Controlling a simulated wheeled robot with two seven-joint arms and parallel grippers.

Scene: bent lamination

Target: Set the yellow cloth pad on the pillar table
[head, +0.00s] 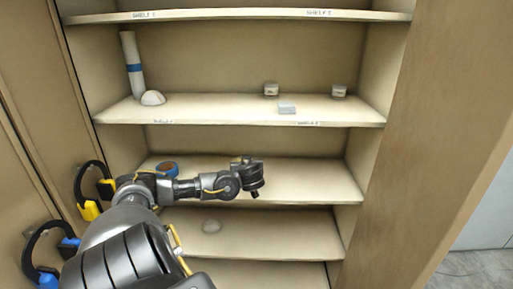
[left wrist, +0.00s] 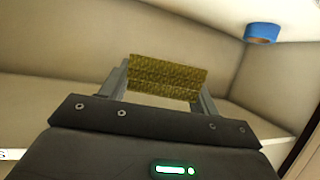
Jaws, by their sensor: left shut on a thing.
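The yellow cloth pad (left wrist: 167,74) shows in the left wrist view as a small, speckled yellow slab with a crease along it. My left gripper (left wrist: 164,88) is shut on it, with one finger at each end of the pad. In the head view my left gripper (head: 252,180) is in front of the middle shelf of a cabinet, and the pad cannot be made out there. My right gripper shows in neither view. I see no pillar table in these views.
The beige cabinet's shelf (head: 315,182) is mostly bare, with a blue tape roll (head: 167,168) at its left. The shelf above holds a white roll (head: 131,60), a white dome (head: 152,98) and small containers. Headphones (head: 90,208) hang on the left. Grey floor (head: 475,268) shows at right.

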